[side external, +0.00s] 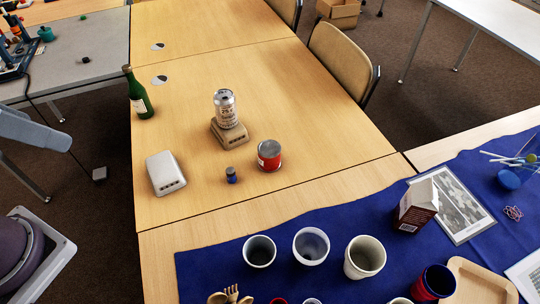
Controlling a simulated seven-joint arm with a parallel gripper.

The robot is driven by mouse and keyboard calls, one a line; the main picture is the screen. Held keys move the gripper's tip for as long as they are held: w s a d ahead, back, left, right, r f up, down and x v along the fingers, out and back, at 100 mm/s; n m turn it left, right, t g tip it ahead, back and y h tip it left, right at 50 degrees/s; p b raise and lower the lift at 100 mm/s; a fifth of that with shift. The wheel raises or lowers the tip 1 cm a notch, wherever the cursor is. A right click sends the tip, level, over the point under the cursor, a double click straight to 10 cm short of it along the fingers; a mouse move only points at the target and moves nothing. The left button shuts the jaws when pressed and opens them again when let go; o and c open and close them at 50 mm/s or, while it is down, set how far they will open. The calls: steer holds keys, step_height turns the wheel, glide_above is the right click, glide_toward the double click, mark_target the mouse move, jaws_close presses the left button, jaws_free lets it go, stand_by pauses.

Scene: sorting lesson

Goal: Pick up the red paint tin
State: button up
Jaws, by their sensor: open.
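The red paint tin (269,157) stands upright on the wooden table (205,190), near its front right part. It has a grey top and a pale label on its side. Nothing touches it that I can see. My gripper is out of view; only parts of my arm show at the left edge.
A small blue jar (231,175) stands just left of the tin. A can (226,110) sits on a tan block (229,134) behind it. A white box (165,173) and green bottle (138,95) are left. Cups and a carton (417,207) stand on blue cloth (220,281) in front.

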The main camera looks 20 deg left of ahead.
steer(key=shift+o, duration=0.7)
